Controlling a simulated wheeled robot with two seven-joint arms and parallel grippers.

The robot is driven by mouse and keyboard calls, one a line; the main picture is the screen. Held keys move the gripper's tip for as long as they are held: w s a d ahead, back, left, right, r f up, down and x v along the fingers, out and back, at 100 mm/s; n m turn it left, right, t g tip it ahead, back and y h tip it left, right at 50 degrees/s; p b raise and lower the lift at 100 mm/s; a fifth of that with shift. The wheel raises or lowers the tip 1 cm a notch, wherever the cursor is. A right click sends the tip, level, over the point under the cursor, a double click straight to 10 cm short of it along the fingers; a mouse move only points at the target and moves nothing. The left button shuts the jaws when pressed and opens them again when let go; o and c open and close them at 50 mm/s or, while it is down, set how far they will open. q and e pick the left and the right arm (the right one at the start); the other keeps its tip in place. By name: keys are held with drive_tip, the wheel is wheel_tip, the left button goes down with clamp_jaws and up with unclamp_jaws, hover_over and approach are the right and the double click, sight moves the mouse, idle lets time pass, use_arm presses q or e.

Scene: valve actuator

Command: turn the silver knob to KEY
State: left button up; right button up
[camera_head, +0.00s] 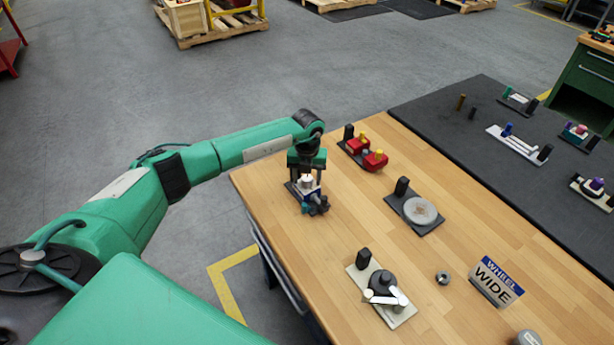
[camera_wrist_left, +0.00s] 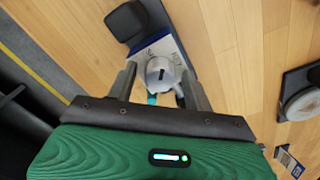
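The silver knob (camera_wrist_left: 160,72) is a round cap with a dark slot, on a blue and white plate (camera_wrist_left: 168,47) next to a black post (camera_wrist_left: 127,22). In the head view the knob (camera_head: 306,181) shows at the near left edge of the wooden bench, under my left gripper (camera_head: 308,188). In the left wrist view my left gripper (camera_wrist_left: 158,82) is open, with one finger on each side of the knob. Small gaps seem to show between fingers and knob; contact cannot be told for sure. Plate markings are too small to read. My right gripper is not in view.
A dark mat (camera_head: 455,115) at the right holds several more fixtures.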

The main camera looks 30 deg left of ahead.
use_arm(q)
drive_tip(key=c, duration=0.9)
drive_tip(key=shift+f+m+b, duration=0.15)
drive_tip(key=shift+m+b, duration=0.35)
drive_tip(key=shift+b, duration=0.35)
drive_tip(key=m+b, duration=0.5)
drive_tip(key=b, duration=0.1)
drive_tip(key=shift+m, duration=0.4)
drive_tip(key=shift+m+b, duration=1.5)
drive_tip(key=shift+b, duration=0.05)
drive_tip(key=shift+r, duration=0.2)
drive_tip(key=o, duration=1)
